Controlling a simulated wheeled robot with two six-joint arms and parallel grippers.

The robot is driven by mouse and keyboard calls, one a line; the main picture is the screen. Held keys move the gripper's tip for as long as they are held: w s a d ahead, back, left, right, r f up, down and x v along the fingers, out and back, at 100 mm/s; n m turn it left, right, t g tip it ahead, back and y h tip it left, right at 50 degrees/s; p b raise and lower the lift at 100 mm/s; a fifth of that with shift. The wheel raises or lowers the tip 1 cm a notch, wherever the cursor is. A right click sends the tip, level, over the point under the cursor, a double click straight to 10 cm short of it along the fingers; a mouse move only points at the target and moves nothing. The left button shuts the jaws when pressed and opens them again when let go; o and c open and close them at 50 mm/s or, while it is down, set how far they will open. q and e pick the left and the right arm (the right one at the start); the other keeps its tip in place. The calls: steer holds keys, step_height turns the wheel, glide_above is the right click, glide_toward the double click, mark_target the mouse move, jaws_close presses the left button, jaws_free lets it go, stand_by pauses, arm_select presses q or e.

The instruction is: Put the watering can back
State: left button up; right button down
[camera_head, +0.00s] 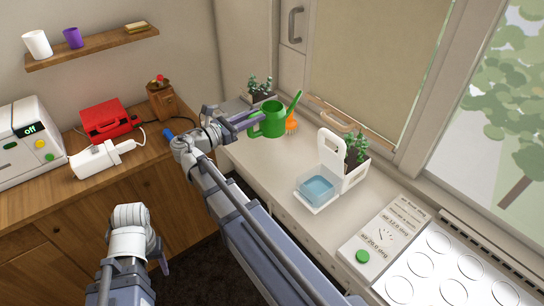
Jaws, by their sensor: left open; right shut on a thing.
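A green watering can (268,122) with a long spout pointing up and right is in the middle of the head view, at the back left of the pale counter. My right gripper (243,120) is shut on it at its left, handle side. Whether the can's base touches the counter cannot be told. My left arm comes up at the lower left, in front of the wooden cabinet.
A potted plant (261,90) stands behind the can, with an orange thing (291,122) beside it. A red case (104,117) is on the wooden worktop.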

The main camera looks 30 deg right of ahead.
mark_target(248, 137)
steer(key=shift+f, duration=0.1)
step_height(248, 137, down, 6)
steer(key=b, duration=0.6)
steer(key=shift+f, duration=0.1)
step_height(248, 137, down, 4)
steer(key=b, duration=0.4)
steer(key=shift+r, duration=0.2)
steer(key=shift+f, duration=0.15)
steer(key=c, duration=0.7)
jaws_free()
